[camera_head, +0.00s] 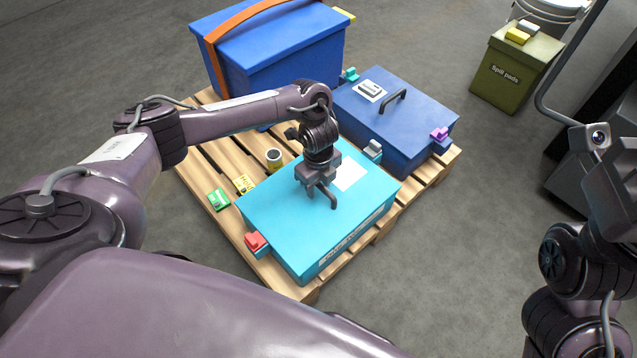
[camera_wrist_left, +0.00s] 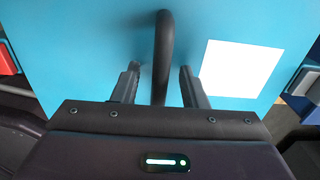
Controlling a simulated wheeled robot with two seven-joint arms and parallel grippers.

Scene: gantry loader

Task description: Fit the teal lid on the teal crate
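The teal lid (camera_head: 290,215) is a flat turquoise panel with a white label and a dark bar handle. It lies on top of the teal crate (camera_head: 345,243), whose side shows a printed strip; I cannot tell if it is fully seated. A red latch (camera_head: 255,242) and a grey latch (camera_head: 373,150) sit at opposite ends. My left gripper (camera_head: 322,200) is over the lid. In the left wrist view its fingers (camera_wrist_left: 160,88) stand open on either side of the handle (camera_wrist_left: 163,50), with gaps on both sides. My right gripper's fingers are not visible.
The boxes stand on a wooden pallet (camera_head: 207,150). A blue lidded crate (camera_head: 405,120) is behind the teal one, and a larger blue crate with an orange strap (camera_head: 270,55) is at the back. A small can (camera_head: 274,158) and a green block (camera_head: 218,199) lie left. An olive bin (camera_head: 505,80) stands right.

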